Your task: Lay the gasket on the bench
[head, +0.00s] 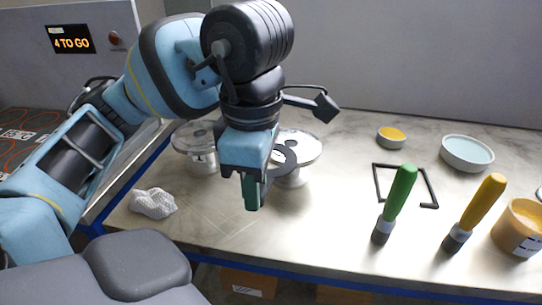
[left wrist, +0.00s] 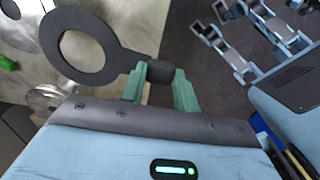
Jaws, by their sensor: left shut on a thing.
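My left gripper (head: 251,190) is shut on the tab of the gasket (head: 284,157), a flat dark ring, and holds it above the bench (head: 300,225). In the left wrist view, the green fingers (left wrist: 163,78) close on the dark tab and the gasket (left wrist: 108,62) sticks out to the left. In the head view the gripper partly hides the ring, which overlaps the right flanged vessel (head: 310,147) behind it; I cannot tell the gap between them. Another flanged vessel (head: 190,138) stands to the left. My right gripper is not in view.
A crumpled white cloth (head: 153,203) lies at the bench's left front. To the right are a black square frame (head: 378,185), a green-handled brush (head: 400,195), a yellow-handled brush (head: 482,205), a yellow tub (head: 520,230) and shallow dishes (head: 467,152). The front middle is clear.

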